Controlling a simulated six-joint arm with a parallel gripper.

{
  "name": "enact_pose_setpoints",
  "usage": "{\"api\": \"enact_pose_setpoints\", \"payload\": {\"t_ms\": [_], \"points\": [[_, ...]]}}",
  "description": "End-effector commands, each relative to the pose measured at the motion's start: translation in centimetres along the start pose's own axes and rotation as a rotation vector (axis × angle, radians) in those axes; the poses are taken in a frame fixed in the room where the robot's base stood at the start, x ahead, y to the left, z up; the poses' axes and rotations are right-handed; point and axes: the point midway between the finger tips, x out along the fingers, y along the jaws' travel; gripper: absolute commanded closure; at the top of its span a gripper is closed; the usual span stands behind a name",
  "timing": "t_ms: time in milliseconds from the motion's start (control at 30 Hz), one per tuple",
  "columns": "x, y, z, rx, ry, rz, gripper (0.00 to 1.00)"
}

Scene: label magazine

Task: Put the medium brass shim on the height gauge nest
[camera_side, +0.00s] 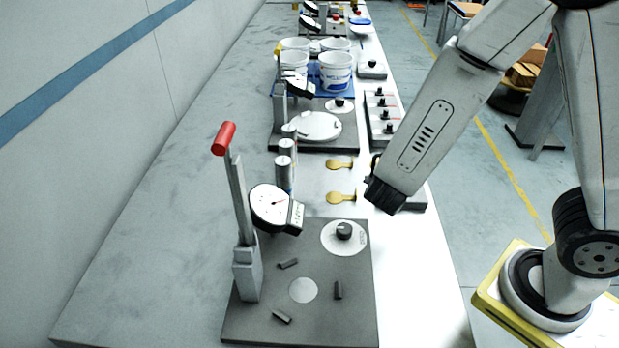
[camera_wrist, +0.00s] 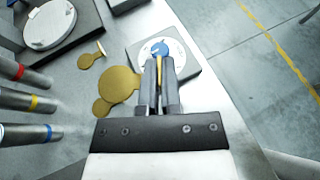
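My gripper (camera_wrist: 159,80) is shut on a brass shim (camera_wrist: 122,84). A thin upright brass strip shows between the fingers, and the round disc reaches out to their left. Two other brass shims (camera_side: 335,164) (camera_side: 335,197) lie on the bench to the left; the nearer one is partly covered by the held disc in the wrist view. Which shim is medium is not clear. The height gauge (camera_side: 270,207) stands in front; its nest, a pale disc (camera_side: 302,290) ringed by three pins, is empty.
A red-handled lever (camera_side: 224,138) rises beside the gauge. A dial with a dark knob (camera_side: 343,237) sits on the same plate. Banded posts (camera_wrist: 24,102) stand left of the shims. A blue-knobbed panel (camera_wrist: 190,66) lies beyond my fingertips. White buckets (camera_side: 336,70) are farther back.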

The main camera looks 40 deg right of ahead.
Motion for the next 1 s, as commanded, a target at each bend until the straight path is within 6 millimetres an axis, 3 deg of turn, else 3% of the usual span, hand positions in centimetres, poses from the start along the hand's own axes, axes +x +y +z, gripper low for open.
{"api": "enact_pose_setpoints", "payload": {"t_ms": [267, 733, 1000], "points": [[1.4, 1.9, -0.5, -0.001, 0.000, -0.002, 1.00], [5.8, 8.0, -2.1, 0.000, 0.001, -0.001, 1.00], [7.8, 10.0, -4.3, -0.001, 0.001, -0.001, 1.00]]}}
